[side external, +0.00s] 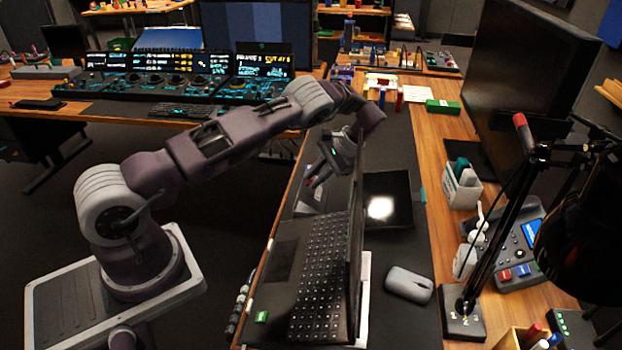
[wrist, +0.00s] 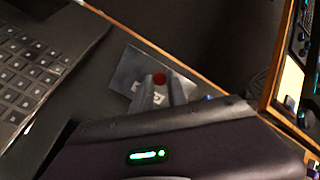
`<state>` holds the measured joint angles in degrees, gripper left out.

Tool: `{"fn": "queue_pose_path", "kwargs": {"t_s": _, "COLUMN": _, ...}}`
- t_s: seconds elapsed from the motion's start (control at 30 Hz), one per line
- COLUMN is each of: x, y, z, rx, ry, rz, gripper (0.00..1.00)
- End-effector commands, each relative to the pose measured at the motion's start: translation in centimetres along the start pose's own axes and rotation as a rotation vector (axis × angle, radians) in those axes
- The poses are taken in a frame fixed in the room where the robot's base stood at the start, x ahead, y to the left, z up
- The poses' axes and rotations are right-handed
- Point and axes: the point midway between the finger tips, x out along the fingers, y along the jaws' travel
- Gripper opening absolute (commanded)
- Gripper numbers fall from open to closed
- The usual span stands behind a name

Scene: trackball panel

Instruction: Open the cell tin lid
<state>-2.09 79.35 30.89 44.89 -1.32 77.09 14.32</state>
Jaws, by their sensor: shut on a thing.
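My gripper (side external: 318,180) is low over the desk, just beyond the laptop, with its fingers pointing down and left. In the wrist view the fingertips (wrist: 158,88) are closed at a small round red piece (wrist: 159,77). A grey metallic flat piece (wrist: 128,72) lies beneath the fingers. It also shows in the side view as a small grey box or panel (side external: 308,205), partly behind the laptop. I cannot tell which part is the cell tin or its lid; the fingers and my gripper body hide much of it.
The open laptop (side external: 318,262) stands close in front, its screen upright beside my gripper; its keyboard shows in the wrist view (wrist: 30,65). A dark tablet (side external: 388,184) and a grey mouse (side external: 409,285) lie right of the screen. The desk's wooden edge (wrist: 180,62) is near.

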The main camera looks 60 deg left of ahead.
Motion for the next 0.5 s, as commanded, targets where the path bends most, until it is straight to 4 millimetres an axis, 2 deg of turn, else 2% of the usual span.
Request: {"fn": "queue_pose_path", "kwargs": {"t_s": 0.5, "x": -0.58, "y": 0.30, "z": -0.31, "rx": 0.000, "ry": -0.067, "rz": -0.065, "gripper": 0.00}}
